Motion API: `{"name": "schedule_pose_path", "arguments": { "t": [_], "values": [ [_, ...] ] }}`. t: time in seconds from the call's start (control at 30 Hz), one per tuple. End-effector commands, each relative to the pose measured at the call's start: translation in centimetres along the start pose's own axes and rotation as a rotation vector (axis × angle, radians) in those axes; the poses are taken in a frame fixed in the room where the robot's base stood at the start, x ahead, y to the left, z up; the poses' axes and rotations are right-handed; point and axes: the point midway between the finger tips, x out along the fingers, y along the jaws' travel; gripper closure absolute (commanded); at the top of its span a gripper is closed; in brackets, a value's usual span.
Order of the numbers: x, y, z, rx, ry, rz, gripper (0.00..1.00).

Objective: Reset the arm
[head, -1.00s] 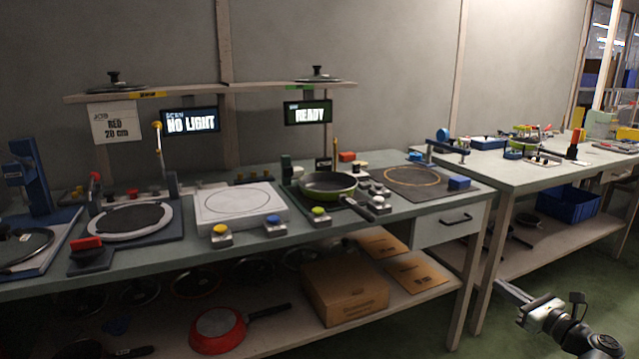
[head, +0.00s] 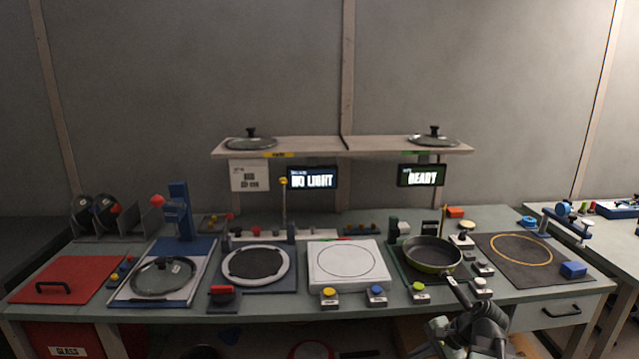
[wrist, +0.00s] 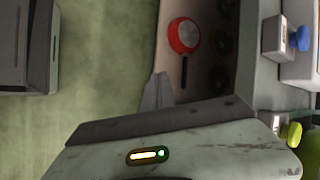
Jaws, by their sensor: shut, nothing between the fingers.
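My gripper shows in the wrist view (wrist: 158,92) as grey fingers that are shut, with nothing between them. In the head view my arm is at the lower right, in front of the bench (head: 300,302) and near the handle of the green pan (head: 432,258); the fingertips are hard to make out there. The pan stands on a dark station below the READY screen (head: 421,175).
A white plate with a ring (head: 346,262), a blue button (head: 376,291) and a yellow button (head: 329,293) are left of the pan. A red pan (wrist: 184,36) lies below.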

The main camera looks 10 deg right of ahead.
Motion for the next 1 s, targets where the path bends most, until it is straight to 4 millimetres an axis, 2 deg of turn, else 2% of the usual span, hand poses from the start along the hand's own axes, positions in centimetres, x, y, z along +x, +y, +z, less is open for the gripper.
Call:
{"name": "schedule_pose_path", "arguments": {
  "t": [0.03, 0.1, 0.2, 0.33, 0.4, 0.5, 1.0],
  "values": [
    [-1.3, -2.8, 4.2, -0.159, -0.01, 0.096, 1.0],
    [-1.0, -4.3, 8.4, -0.396, -0.017, 0.234, 1.0],
    [-1.2, -6.0, 13.4, -0.708, -0.036, 0.408, 1.0],
    [-1.7, -7.2, 17.6, -1.001, -0.058, 0.569, 1.0],
    [-1.9, -7.5, 18.6, -1.093, -0.066, 0.619, 1.0],
    [-2.0, -7.5, 18.9, -1.15, -0.071, 0.653, 1.0],
    [-1.7, -7.3, 18.8, -1.156, -0.071, 0.657, 1.0]
  ]
}}
